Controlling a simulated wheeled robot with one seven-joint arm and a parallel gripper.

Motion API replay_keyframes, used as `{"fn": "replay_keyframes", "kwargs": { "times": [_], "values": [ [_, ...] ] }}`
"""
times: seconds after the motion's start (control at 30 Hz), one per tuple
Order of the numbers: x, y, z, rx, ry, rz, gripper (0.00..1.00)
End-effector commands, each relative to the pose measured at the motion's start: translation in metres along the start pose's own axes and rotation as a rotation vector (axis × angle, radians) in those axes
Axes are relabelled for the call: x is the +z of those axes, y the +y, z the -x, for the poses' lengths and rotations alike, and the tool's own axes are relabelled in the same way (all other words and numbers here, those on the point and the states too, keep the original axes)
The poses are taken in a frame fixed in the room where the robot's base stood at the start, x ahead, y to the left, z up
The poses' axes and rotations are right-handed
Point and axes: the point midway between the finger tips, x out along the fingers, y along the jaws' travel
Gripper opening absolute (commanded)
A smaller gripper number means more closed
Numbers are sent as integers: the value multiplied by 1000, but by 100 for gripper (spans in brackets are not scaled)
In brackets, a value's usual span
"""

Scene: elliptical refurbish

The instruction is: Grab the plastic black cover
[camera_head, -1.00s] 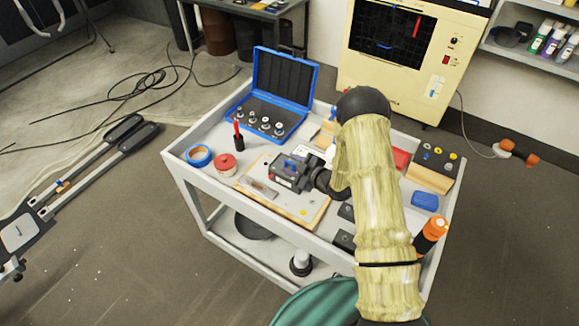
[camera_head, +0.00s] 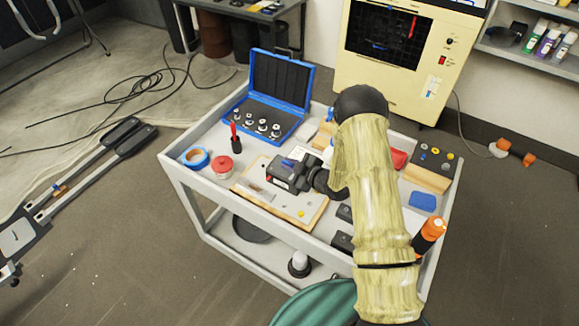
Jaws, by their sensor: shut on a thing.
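My arm reaches over the grey cart, and my gripper (camera_head: 274,178) is low over the wooden board (camera_head: 305,212) in the middle of the cart top. The gripper is shut on a small dark thing at its fingertips. It looks like the plastic black cover, but its outline merges with the black fingers and most of it is hidden. I cannot tell whether it touches the board. A grey metal piece (camera_head: 262,192) lies on the board just in front of the gripper.
An open blue case (camera_head: 265,122) with several metal fittings stands behind left. Blue tape (camera_head: 195,158), a red-lidded tin (camera_head: 222,166) and a red-tipped black holder (camera_head: 235,142) are left. Black blocks (camera_head: 343,241), a blue box (camera_head: 422,201) and an orange-capped bottle (camera_head: 432,230) are right.

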Motion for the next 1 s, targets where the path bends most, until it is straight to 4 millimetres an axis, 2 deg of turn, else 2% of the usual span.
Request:
{"fn": "replay_keyframes", "kwargs": {
  "times": [0.6, 1.0],
  "values": [
    [-66, 47, 27, 2, 2, 2, 0],
    [-72, 52, 30, 1, 1, 0, 0]
  ]
}}
